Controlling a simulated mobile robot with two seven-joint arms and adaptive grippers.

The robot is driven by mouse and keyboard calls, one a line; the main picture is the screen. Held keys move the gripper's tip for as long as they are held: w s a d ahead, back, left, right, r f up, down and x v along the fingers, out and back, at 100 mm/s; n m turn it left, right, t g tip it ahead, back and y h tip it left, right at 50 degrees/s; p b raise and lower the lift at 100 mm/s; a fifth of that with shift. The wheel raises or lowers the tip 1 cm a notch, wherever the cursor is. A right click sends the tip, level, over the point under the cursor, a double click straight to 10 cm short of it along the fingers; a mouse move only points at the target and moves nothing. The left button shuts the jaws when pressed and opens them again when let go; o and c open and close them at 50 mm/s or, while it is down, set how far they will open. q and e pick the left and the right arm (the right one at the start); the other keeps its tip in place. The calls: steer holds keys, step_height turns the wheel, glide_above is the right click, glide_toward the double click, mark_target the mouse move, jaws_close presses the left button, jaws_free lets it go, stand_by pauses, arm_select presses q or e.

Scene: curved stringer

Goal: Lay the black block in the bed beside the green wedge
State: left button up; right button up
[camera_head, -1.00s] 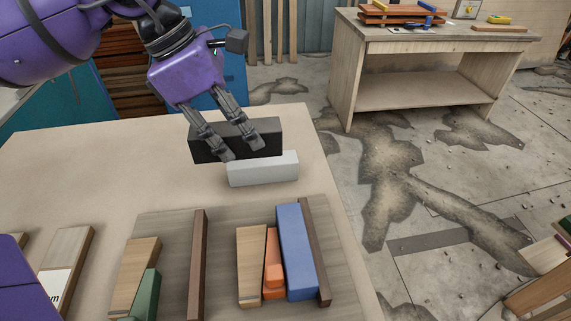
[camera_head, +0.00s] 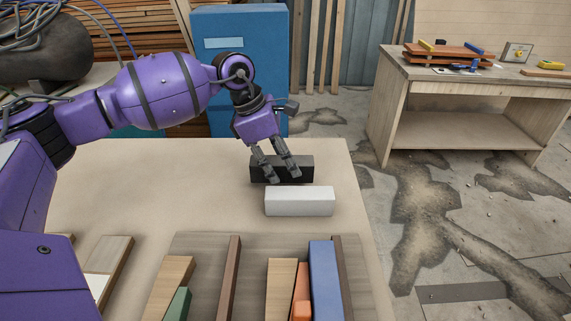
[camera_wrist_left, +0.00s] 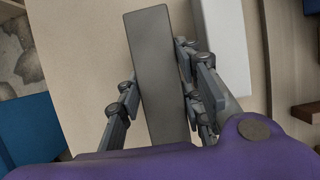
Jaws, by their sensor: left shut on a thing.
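The black block (camera_head: 305,166) is between the fingers of my left gripper (camera_head: 283,177), which is shut on it. In the left wrist view the block (camera_wrist_left: 155,75) runs lengthwise between the two fingers (camera_wrist_left: 157,88). It is behind the white block (camera_head: 300,201); I cannot tell whether it touches the table. The green wedge (camera_head: 179,306) lies at the bottom edge, partly cut off, against a tan wooden piece (camera_head: 167,283). The wooden bed (camera_head: 202,262) has dark rails (camera_head: 229,275). My right gripper is not in view.
Right of the left rail are a tan piece (camera_head: 281,290), an orange piece (camera_head: 301,292) and a blue block (camera_head: 323,280) beside the right rail (camera_head: 344,270). The pale table (camera_head: 150,200) is clear left of the black block. A workbench (camera_head: 450,90) stands at the back right.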

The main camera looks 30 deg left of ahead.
arm_select(q)
steer(key=shift+f, duration=1.1)
steer(key=shift+f, duration=0.2)
steer(key=o, duration=1.2)
steer(key=shift+o, duration=0.5)
steer(key=shift+r, duration=0.1)
